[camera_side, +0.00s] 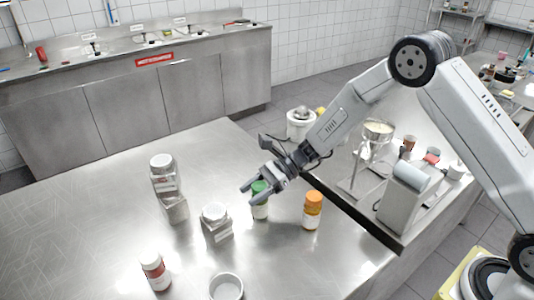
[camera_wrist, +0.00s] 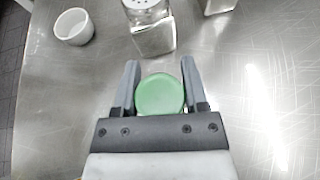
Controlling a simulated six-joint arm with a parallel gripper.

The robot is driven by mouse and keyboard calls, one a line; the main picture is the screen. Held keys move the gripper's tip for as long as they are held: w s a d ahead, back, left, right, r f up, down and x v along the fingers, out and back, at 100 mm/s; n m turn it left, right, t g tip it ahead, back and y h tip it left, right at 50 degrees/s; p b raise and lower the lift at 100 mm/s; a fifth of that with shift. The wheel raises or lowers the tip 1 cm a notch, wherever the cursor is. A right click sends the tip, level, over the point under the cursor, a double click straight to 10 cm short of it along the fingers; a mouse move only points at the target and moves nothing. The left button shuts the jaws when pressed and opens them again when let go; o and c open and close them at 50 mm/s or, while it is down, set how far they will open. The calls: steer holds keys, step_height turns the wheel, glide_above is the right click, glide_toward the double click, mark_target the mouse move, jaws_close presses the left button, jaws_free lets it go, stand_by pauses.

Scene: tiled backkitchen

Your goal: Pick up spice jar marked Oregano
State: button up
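A jar with a green lid (camera_side: 260,209) stands upright on the steel table, partly hidden by my gripper; its round green lid (camera_wrist: 160,95) shows from above in the wrist view. My gripper (camera_side: 250,193) is over this jar. In the wrist view the fingers (camera_wrist: 159,66) are apart, one on each side of the lid, with small gaps visible. An orange-capped jar (camera_side: 312,212) stands to its right and a red-bodied jar with a white cap (camera_side: 155,272) at the front left. No label reads clearly, so I cannot tell which is Oregano.
A clear shaker (camera_side: 216,225) stands close left of the green-lidded jar; it also shows in the wrist view (camera_wrist: 152,33). More containers (camera_side: 166,182) stand behind it. A white cup (camera_side: 226,288) is at the front. A counter with appliances (camera_side: 395,205) lies right. The left table is clear.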

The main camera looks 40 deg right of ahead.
jaws_close()
steer(key=shift+r, duration=0.15)
steer(key=shift+r, duration=0.85)
steer(key=s+d+r, duration=0.4)
steer(key=s+r, duration=0.7)
steer(key=s, duration=0.2)
steer(key=shift+s, duration=0.25)
